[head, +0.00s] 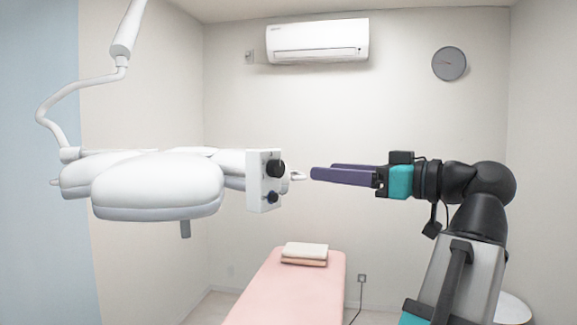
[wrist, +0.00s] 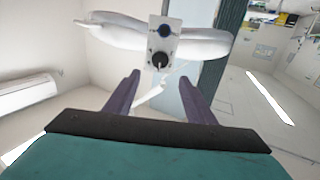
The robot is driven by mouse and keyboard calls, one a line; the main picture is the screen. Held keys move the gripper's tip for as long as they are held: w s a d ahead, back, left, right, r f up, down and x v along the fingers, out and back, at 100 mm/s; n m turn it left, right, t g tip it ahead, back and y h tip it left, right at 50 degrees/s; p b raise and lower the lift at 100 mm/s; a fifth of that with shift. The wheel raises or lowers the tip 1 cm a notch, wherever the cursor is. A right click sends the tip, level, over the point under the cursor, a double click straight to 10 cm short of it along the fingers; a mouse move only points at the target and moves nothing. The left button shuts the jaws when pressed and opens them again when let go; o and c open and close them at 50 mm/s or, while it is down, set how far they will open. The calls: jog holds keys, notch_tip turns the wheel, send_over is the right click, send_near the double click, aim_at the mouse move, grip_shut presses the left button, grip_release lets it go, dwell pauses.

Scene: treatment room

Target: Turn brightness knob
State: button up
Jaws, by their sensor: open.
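A white surgical-style lamp (head: 158,183) hangs at the left of the head view, with a white control panel (head: 255,190) on its right end. The panel bears a larger black knob (head: 276,168) above and a smaller dark knob (head: 272,198) below. I cannot read which is for brightness. My gripper (head: 321,170) is open and empty, apart from the panel to its right. Its purple fingers (wrist: 159,77) point toward the panel.
A white handle (head: 298,176) projects from the lamp between panel and fingers. The lamp's jointed arm (head: 122,55) rises to the upper left. A pink bed (head: 290,290) with folded towels (head: 304,254) stands below. The air around my gripper is otherwise clear.

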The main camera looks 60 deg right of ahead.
aim_at(280, 167)
jog(key=shift+w+d+p, duration=0.2)
jog(key=shift+w+p, duration=0.5)
jog(key=shift+w, duration=1.3)
jog(key=shift+w+d+p, duration=0.2)
jog(key=shift+w+p, duration=0.55)
jog(key=shift+w, duration=1.2)
jog(key=shift+w+d+p, duration=0.2)
jog(key=shift+w+p, duration=0.5)
jog(key=shift+w, duration=1.3)
